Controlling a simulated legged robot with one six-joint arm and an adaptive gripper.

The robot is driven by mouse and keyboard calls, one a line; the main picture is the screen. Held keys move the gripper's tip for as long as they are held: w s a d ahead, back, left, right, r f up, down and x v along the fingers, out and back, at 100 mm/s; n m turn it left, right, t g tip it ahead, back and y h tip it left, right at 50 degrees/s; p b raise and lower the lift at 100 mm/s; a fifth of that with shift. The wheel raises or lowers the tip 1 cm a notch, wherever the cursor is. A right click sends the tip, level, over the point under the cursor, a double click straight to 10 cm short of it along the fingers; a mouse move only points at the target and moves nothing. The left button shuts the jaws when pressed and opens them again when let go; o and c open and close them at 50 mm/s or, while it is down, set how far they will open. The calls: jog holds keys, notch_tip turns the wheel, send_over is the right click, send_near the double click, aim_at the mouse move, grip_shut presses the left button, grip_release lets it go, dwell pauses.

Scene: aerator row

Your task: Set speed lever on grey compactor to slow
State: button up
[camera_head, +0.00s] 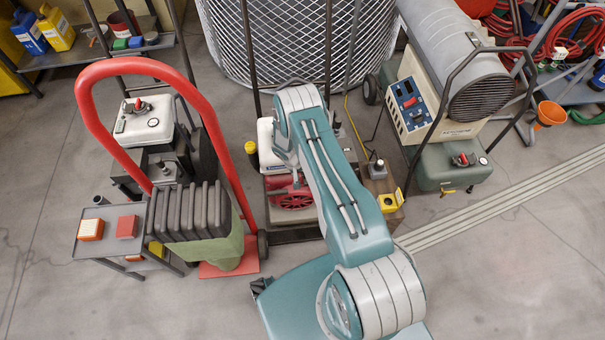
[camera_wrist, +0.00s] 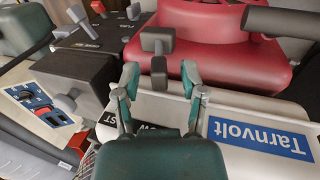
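In the wrist view my gripper (camera_wrist: 160,76) is open. Its two teal fingers stand on either side of a dark grey lever (camera_wrist: 158,68) with a blocky head, with gaps visible on both sides. The lever is by a pale panel with a blue Tarnvolt label (camera_wrist: 260,138). In the head view the machine with a white top (camera_head: 267,146) and red engine part (camera_head: 290,196) is partly behind my arm. My gripper and the lever are hidden there.
A red hand truck (camera_head: 95,115) and a small side table (camera_head: 88,247) stand to the left. A heater (camera_head: 485,98) and green tank (camera_head: 433,172) stand to the right. In the wrist view a red tank (camera_wrist: 215,45) and dark control box (camera_wrist: 75,80) are close to my fingers.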

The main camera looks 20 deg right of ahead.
jog(key=v, duration=1.2)
